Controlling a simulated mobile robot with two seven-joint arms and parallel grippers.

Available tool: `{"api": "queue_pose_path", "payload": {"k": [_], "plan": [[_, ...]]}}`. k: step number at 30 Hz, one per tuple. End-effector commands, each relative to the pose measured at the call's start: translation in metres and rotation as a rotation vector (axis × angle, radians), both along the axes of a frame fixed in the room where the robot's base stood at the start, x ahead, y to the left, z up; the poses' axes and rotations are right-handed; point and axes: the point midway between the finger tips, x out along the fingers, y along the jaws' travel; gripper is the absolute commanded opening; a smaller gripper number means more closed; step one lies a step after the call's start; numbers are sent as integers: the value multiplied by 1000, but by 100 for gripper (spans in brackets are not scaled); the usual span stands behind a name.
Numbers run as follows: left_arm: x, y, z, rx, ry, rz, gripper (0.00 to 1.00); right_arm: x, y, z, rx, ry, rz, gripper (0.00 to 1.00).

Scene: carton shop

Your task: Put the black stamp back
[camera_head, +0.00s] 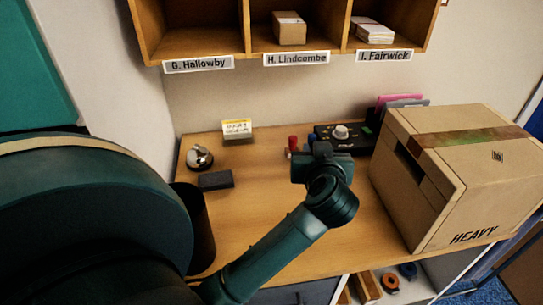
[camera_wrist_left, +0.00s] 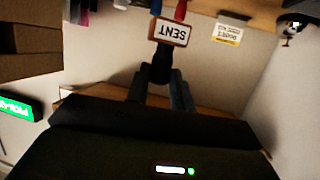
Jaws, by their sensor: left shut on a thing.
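The black stamp (camera_wrist_left: 161,65) is in my left gripper. In the left wrist view its dark handle is between the two fingers (camera_wrist_left: 161,95), and its wooden-edged head with a white label reading "SENT" points away from them. In the head view my left gripper (camera_head: 318,165) is over the middle of the desk, near the red stamp (camera_head: 293,143); the held stamp is mostly hidden there by the gripper. A red handle (camera_wrist_left: 181,10) shows just past the held stamp in the wrist view. My right gripper is in neither view.
A large "HEAVY" carton (camera_head: 440,180) stands on the right of the desk (camera_head: 262,200). A black device with a knob (camera_head: 340,132) is behind my gripper. A bell (camera_head: 200,157), a dark pad (camera_head: 215,180) and a yellow-white card (camera_head: 237,129) are left. Labelled pigeonholes (camera_head: 200,42) hang above.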

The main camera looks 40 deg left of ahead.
Motion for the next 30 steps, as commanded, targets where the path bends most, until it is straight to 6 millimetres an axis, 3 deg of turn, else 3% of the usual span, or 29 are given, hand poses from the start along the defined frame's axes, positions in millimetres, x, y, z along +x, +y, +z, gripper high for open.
{"api": "queue_pose_path", "payload": {"k": [1,6,12,18,24,30], "plan": [[15,24,1,-3,-3,56,9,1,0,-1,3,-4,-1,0],[47,96,1,-6,2,206,9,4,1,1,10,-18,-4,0],[62,152,-6,-6,5,313,9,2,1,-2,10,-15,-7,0],[65,168,-24,-3,9,344,9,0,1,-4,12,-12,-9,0],[65,168,-61,-2,9,342,9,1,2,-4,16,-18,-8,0],[65,168,-76,-2,5,343,9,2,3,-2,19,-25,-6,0]]}}
